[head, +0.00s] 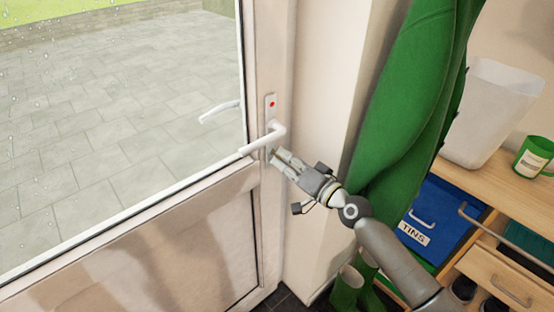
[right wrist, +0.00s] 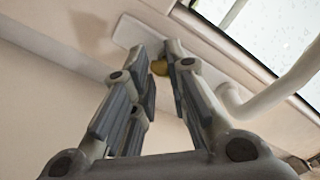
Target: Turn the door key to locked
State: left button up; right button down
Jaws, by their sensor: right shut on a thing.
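The door key (right wrist: 158,68) shows as a small brass-coloured piece at the lock plate (head: 270,115) in the right wrist view. My right gripper (head: 279,160) is shut on it, just below the white door handle (head: 262,140). In the right wrist view its fingertips (right wrist: 163,54) lie on either side of the key. The fingers hide most of the key, and I cannot tell its turn angle. The plate has a red mark above the handle. The handle points left and slopes slightly down. My left gripper is out of view.
The glazed door (head: 215,205) fills the left. A green curtain (head: 410,105) hangs close to my right arm. Right of it are a wooden worktop (head: 495,180), a white bin (head: 490,110), a green mug (head: 534,157) and a blue tins box (head: 432,220). Green boots (head: 345,290) stand below.

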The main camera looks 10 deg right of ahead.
jog(key=c, duration=2.2)
grip_release()
jog(key=m, duration=0.2)
jog(key=a+m, duration=0.1)
jog(key=m, duration=0.1)
jog(key=shift+s+r+y, duration=0.1)
jog(key=shift+r+y, duration=0.2)
jog(key=shift+r, duration=0.1)
jog(key=o, duration=0.5)
jog(key=shift+s+a+r, duration=0.2)
jog(key=shift+s+a, duration=0.1)
jog(key=shift+o, duration=1.2)
jog(key=shift+s, duration=0.1)
jog(key=o, duration=0.3)
jog(key=shift+d+f, duration=0.15)
jog(key=shift+f, duration=0.2)
jog(key=shift+d+r, duration=0.1)
jog(key=shift+d, duration=0.05)
jog(key=shift+s+d, duration=0.2)
jog(key=shift+d, duration=0.1)
jog(key=v, duration=1)
jog(key=shift+s+a+r, duration=0.2)
jog(key=shift+s+r, duration=0.15)
jog(key=shift+s, duration=0.2)
